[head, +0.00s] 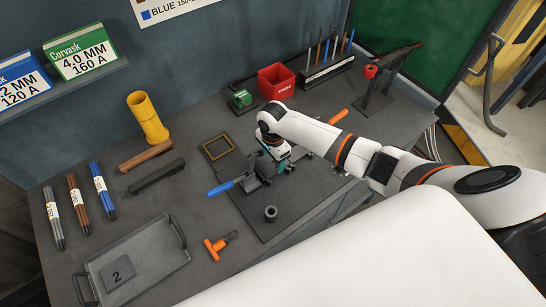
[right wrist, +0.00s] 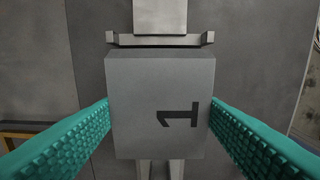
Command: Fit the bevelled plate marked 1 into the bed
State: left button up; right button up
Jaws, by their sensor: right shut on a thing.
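The grey bevelled plate marked 1 (right wrist: 140,90) fills the middle of the right wrist view, between the two teal fingers of my right gripper (right wrist: 160,122). The fingers are shut on its sides. In the head view my right gripper (head: 277,163) is over the fixture in the middle of the bench and mostly hides the plate. I take the grey metal fixture (head: 254,181) to be the bed. A bracket with raised ends (right wrist: 160,40) lies just past the plate's upper edge in the wrist view. I cannot tell whether the plate touches the bed. My left gripper is out of view.
A blue-handled clamp lever (head: 221,188) sticks out left of the fixture. A tray (head: 150,241) holds a plate marked 2 (head: 118,273). An orange T-handle tool (head: 217,247), a dark ring (head: 270,213) and a yellow-edged frame (head: 218,148) lie nearby. A red bin (head: 277,82) stands behind.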

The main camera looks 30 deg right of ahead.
aim_at(273, 161)
jog(key=shift+w+f+b, duration=0.1)
jog(key=shift+f+b, duration=0.35)
jog(key=shift+f, duration=0.5)
jog(key=o, duration=1.8)
jog(key=shift+s, duration=0.2)
notch_tip(273, 161, up, 12)
jog(key=b, duration=0.2)
jog(key=shift+b, duration=0.3)
jog(key=shift+w, duration=0.1)
